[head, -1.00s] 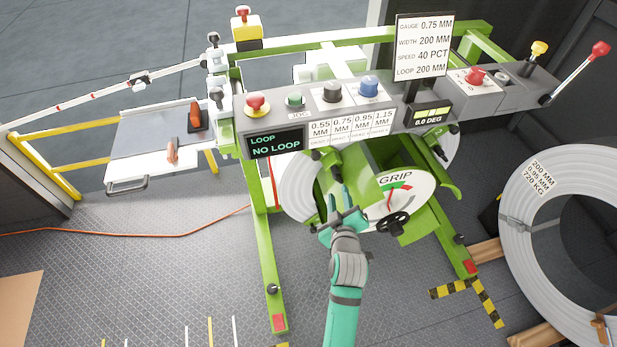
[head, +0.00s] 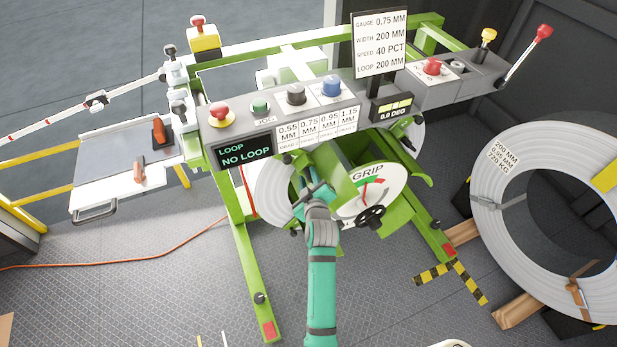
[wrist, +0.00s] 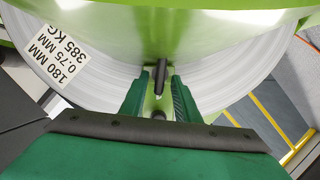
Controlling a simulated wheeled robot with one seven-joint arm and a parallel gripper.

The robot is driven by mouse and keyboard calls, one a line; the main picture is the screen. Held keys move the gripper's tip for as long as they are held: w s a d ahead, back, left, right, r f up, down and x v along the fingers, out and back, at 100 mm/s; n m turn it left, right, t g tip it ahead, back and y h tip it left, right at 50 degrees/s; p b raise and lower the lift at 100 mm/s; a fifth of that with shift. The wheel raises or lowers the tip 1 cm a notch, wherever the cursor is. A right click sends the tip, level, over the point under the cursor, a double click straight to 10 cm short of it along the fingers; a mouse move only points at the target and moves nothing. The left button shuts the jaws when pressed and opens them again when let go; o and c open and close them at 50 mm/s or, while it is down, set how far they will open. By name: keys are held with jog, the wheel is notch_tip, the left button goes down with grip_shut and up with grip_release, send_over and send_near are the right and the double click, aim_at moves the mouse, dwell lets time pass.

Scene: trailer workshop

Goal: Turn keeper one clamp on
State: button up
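My gripper (head: 311,192) is at the hub of the green uncoiler, in front of the coil (head: 270,190) and left of the GRIP dial (head: 372,186). In the wrist view its two green fingers (wrist: 160,97) are apart. A small black clamp handle (wrist: 160,76) stands just beyond and between the fingertips against a green part; I cannot tell if the fingers touch it. A second dark round piece (wrist: 158,115) shows lower between the fingers. No marking tells which keeper this is. The gripper hides part of the hub in the head view.
A black handwheel (head: 370,216) is close at the right of my gripper. The control panel (head: 285,125) overhangs above, its screen reading NO LOOP. A large spare coil (head: 490,215) stands at right. An orange cable (head: 150,257) crosses the floor.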

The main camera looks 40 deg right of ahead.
jog(key=shift+s+d, duration=0.1)
jog(key=shift+d, duration=0.2)
jog(key=shift+a, duration=0.25)
jog(key=shift+f, duration=0.1)
grip_shut()
